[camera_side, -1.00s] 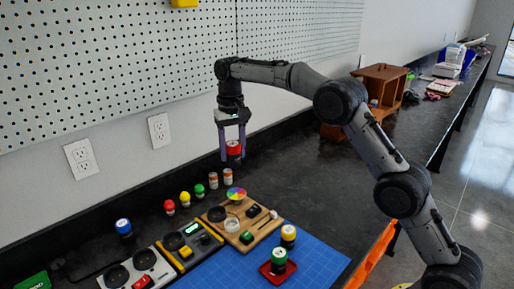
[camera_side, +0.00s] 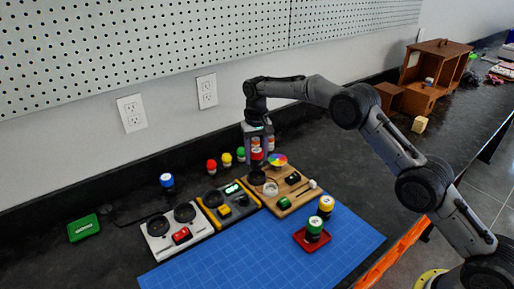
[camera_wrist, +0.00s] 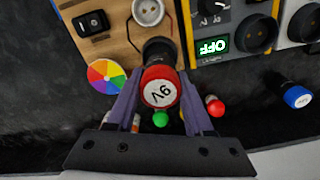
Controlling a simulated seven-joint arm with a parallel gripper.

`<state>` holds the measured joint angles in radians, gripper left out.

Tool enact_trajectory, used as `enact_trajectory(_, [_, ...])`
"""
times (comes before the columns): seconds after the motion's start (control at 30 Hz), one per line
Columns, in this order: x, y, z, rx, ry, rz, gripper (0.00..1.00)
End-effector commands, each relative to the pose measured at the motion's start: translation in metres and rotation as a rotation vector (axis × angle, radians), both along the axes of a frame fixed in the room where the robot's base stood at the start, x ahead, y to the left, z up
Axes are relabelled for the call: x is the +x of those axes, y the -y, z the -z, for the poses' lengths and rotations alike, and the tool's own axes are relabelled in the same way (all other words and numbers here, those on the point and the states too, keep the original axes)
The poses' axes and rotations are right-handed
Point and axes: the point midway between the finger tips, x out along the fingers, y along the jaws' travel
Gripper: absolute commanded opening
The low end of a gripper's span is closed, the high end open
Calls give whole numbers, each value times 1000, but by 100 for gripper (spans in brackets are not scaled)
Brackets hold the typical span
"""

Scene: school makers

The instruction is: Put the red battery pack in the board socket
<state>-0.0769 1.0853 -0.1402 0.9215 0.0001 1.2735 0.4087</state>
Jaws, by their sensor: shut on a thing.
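The red battery pack (camera_side: 257,154), with a "9V" label on its round top, shows large in the wrist view (camera_wrist: 159,92). My gripper (camera_wrist: 159,80) is shut on it, one finger on each side; in the side view the gripper (camera_side: 257,160) is at the back left of the wooden board. The board (camera_side: 297,195) carries a round black socket (camera_side: 257,178). The pack is upright above or just behind this socket. In the wrist view the pack partly covers the socket (camera_wrist: 160,48), and I cannot tell whether they touch.
A colour wheel (camera_side: 278,159) is right of the pack. Red, yellow and green bulbs (camera_side: 226,159) stand to its left. Yellow-grey (camera_side: 229,203) and white (camera_side: 177,232) units adjoin the board's left. A red tray (camera_side: 312,239) with a green-topped pack lies on the blue mat (camera_side: 260,262).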

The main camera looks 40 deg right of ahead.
Motion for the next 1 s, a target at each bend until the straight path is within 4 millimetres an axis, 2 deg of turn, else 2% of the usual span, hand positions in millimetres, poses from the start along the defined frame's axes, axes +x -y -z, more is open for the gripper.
enact_trajectory(0.2, [0,0,21,0,-1,0,0])
enact_trajectory(0.4, [0,0,31,0,0,0,0])
enact_trajectory(1.0, [0,0,34,1,1,0,0])
